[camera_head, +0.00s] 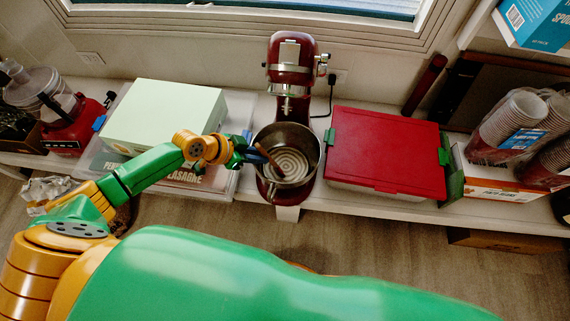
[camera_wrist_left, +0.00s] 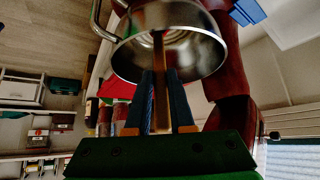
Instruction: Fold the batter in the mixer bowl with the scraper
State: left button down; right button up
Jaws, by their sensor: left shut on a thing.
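The red stand mixer (camera_head: 290,60) stands at the back of the counter with its steel mixer bowl (camera_head: 313,146) in front. Pale concentric rings show on the bowl's floor; I cannot tell whether they are batter (camera_head: 294,163). The brown scraper (camera_head: 268,158) slants into the bowl over its left side. My left gripper (camera_head: 250,153) is at the bowl's left rim, shut on the scraper. In the left wrist view the blue fingers (camera_wrist_left: 162,105) flank the scraper's shaft (camera_wrist_left: 160,82), which reaches toward the bowl (camera_wrist_left: 205,50). The right gripper is not in view.
A red-lidded box (camera_head: 385,150) stands close right of the mixer. A red food processor (camera_head: 70,125) is far left, stacked cups (camera_head: 510,120) far right.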

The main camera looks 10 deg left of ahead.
pick_arm(q)
jog(key=shift+d+r+p, duration=0.25)
jog(key=shift+d+p, duration=0.1)
jog(key=shift+d, duration=0.15)
jog(key=shift+d+f, duration=0.2)
jog(key=shift+w+d+f+b, duration=0.1)
jog(key=shift+w+d+b, duration=0.5)
jog(key=shift+w+d, duration=0.35)
jog(key=shift+w, duration=0.4)
jog(key=shift+w+a+r+b, duration=0.2)
jog(key=shift+w+a+b, duration=0.9)
jog(key=shift+a+b, duration=0.25)
